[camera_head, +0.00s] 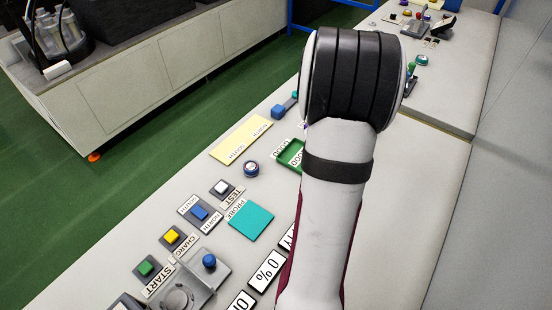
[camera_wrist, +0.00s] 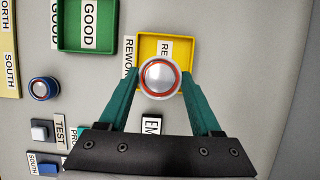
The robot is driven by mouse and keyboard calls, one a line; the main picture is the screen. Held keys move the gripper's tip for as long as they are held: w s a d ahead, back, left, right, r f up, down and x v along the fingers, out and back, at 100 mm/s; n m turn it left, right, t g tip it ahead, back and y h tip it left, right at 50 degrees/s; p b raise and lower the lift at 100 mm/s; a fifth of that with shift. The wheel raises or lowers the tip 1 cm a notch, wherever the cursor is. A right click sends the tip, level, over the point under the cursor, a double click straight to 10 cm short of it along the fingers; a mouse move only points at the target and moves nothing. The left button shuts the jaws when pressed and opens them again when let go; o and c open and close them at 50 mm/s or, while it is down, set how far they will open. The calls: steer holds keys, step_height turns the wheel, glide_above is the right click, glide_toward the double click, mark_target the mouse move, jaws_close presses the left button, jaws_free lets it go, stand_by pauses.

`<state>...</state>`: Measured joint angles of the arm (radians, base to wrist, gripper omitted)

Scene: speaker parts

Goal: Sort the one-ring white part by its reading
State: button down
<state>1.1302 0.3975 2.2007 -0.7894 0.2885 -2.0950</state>
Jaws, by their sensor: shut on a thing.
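The round white part (camera_wrist: 160,77), with one red ring around its rim, is between the teal fingertips of my gripper (camera_wrist: 160,80) in the wrist view. My gripper is shut on it. The part overlaps the near side of the yellow tray (camera_wrist: 186,42), which bears a partly covered label starting "RE", with "REWORK" beside it. I cannot tell its height above the tray. The green tray (camera_wrist: 67,42) labelled GOOD is to the left; it shows in the head view (camera_head: 283,157) too. In the head view my arm hides the gripper and the part.
A blue round part (camera_wrist: 44,88) with a pale top stands left of the gripper. A white TEST button (camera_head: 221,187), a teal PROBE pad (camera_head: 251,220), and yellow (camera_head: 171,236) and green (camera_head: 146,267) buttons line the table. A yellow NORTH/SOUTH strip (camera_head: 240,141) lies farther back.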

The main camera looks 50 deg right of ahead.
steer(key=shift+s+d+f, duration=0.2)
steer(key=shift+s+d, duration=0.05)
steer(key=shift+d, duration=0.3)
steer(key=shift+s+d+f, duration=0.15)
steer(key=shift+s+d, duration=0.05)
steer(key=shift+d, duration=0.3)
steer(key=shift+f, duration=2.5)
steer(key=shift+f, duration=1.05)
jaws_free()
steer(key=shift+a+r, duration=0.1)
steer(key=v, duration=1.5)
steer(key=shift+a+r, duration=0.2)
steer(key=shift+r, duration=0.05)
